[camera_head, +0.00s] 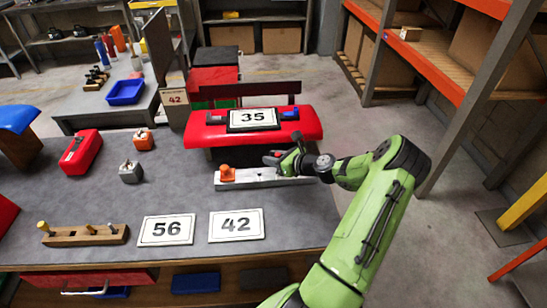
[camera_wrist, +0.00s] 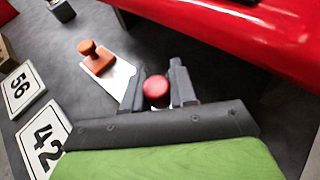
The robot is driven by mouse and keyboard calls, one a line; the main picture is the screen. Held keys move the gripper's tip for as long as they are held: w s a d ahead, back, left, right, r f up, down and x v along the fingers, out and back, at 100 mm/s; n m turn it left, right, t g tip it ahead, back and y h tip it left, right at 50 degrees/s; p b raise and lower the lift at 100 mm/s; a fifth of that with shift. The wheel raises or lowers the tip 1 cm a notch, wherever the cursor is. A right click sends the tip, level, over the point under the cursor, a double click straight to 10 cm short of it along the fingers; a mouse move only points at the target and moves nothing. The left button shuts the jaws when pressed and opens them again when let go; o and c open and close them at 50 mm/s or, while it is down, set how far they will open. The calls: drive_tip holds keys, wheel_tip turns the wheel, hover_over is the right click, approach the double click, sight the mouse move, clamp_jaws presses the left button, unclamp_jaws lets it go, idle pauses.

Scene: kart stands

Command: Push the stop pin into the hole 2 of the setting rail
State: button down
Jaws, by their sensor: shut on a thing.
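The setting rail (camera_head: 250,182) is a pale metal bar on the grey bench, in front of the red kart. An orange stop with a knob (camera_head: 227,173) sits at its left end, and it also shows in the wrist view (camera_wrist: 97,58). My gripper (camera_head: 284,158) is over the right part of the rail. It is shut on the stop pin, whose round red head (camera_wrist: 156,88) shows between the two dark fingers in the wrist view. The pin's lower end and the rail's holes are hidden, so I cannot tell whether the pin is in a hole.
A red kart body with a 35 plate (camera_head: 253,119) stands close behind the rail. Plates 56 (camera_head: 166,229) and 42 (camera_head: 236,224) lie in front. A wooden block with pegs (camera_head: 70,236) is at front left. An orange shelf rack (camera_head: 440,75) stands right.

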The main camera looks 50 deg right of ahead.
sight(274, 171)
drive_tip(key=shift+f+b, duration=0.65)
drive_tip(key=shift+f, duration=1)
drive_tip(key=c, duration=0.8)
unclamp_jaws()
drive_tip(key=p+v, duration=0.3)
drive_tip(key=v, duration=1.2)
drive_tip(key=shift+s+r, duration=0.1)
drive_tip(key=shift+s, duration=0.25)
